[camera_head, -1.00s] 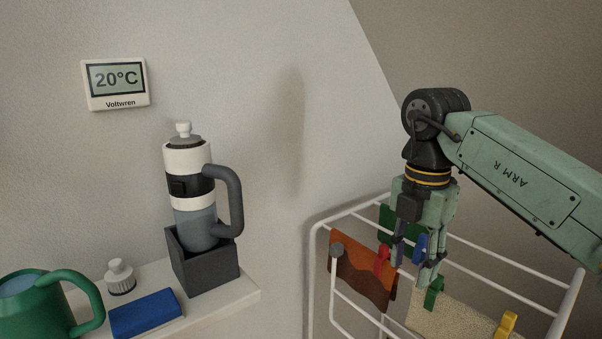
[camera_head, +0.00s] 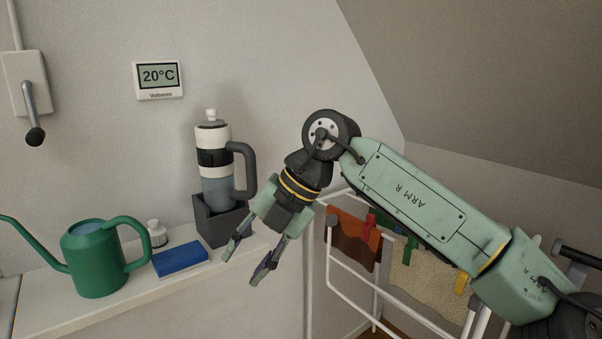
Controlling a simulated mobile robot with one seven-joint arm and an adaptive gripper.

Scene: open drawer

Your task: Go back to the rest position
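My gripper (camera_head: 246,266) hangs in front of the right end of the shelf, tilted down to the left. Its two fingers are apart and nothing shows between them. My green arm (camera_head: 415,200) reaches in from the lower right. The gripper is to the left of the drying rack (camera_head: 330,260) and appears clear of it.
A grey bottle (camera_head: 214,160) stands in a dark box (camera_head: 222,228) on the white shelf (camera_head: 205,285). A blue block (camera_head: 180,259), a small capped item (camera_head: 156,234) and a green watering can (camera_head: 97,262) are left of it. Cloths (camera_head: 352,243) hang on the rack.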

